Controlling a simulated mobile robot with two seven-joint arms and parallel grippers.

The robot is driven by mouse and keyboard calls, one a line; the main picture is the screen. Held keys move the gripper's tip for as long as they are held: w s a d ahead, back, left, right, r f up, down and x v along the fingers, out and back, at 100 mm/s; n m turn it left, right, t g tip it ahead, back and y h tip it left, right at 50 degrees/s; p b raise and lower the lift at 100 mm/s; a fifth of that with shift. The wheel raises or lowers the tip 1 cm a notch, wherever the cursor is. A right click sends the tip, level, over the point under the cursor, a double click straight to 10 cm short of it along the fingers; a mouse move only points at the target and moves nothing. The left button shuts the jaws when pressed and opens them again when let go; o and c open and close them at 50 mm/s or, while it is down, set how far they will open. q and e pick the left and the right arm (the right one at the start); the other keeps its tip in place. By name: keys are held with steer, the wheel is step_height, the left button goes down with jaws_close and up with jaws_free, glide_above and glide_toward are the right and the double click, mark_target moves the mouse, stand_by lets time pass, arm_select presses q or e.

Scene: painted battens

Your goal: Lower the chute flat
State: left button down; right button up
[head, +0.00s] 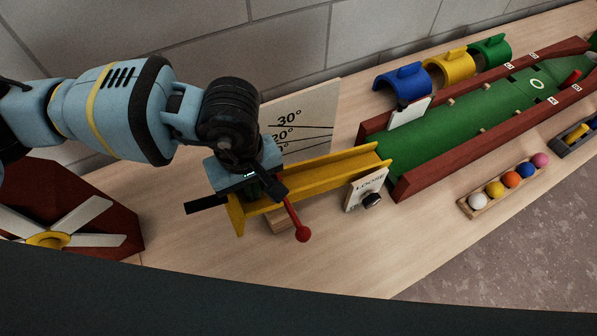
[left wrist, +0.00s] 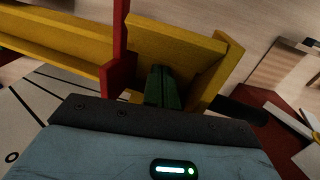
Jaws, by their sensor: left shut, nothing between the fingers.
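The yellow chute (head: 330,172) runs from under my left gripper to the near end of the green lane (head: 430,145). In the left wrist view the chute (left wrist: 60,48) crosses the upper left. A red lever (head: 296,219) with a ball knob stands at its near side; its red bar (left wrist: 119,50) also shows in the wrist view. My left gripper (head: 268,188) is shut and empty over the chute's left end; its dark fingers (left wrist: 163,88) point in between the yellow walls. Whether they touch is unclear. My right gripper is not in view.
An angle board (head: 310,110) marked 20° and 30° stands behind the chute. A small sign (head: 360,192) with a dark knob stands in front. A wood block (head: 277,221) lies under the chute. A fan-like wheel (head: 48,238) is at left, a ball rack (head: 515,182) at right.

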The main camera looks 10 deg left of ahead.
arm_select(q)
steer(key=shift+d+f+b, duration=0.5)
steer(key=shift+f+b, duration=2.75)
steer(key=shift+f, duration=1.1)
steer(key=r+p, duration=0.1)
steer(key=r, duration=0.1)
steer(key=a+r+p, duration=0.1)
steer(key=r+p, duration=0.1)
steer(key=r, duration=0.1)
steer(key=shift+a, duration=0.1)
steer(key=shift+a+r+p, duration=0.1)
steer(key=shift+r+p, duration=0.4)
steer(key=shift+r, duration=0.3)
step_height(320, 180, up, 2)
steer(key=shift+r+p, duration=0.1)
steer(key=shift+p, duration=0.5)
steer(key=shift+d+r+p, duration=0.2)
steer(key=shift+r+p, duration=0.65)
steer(key=shift+r, duration=0.9)
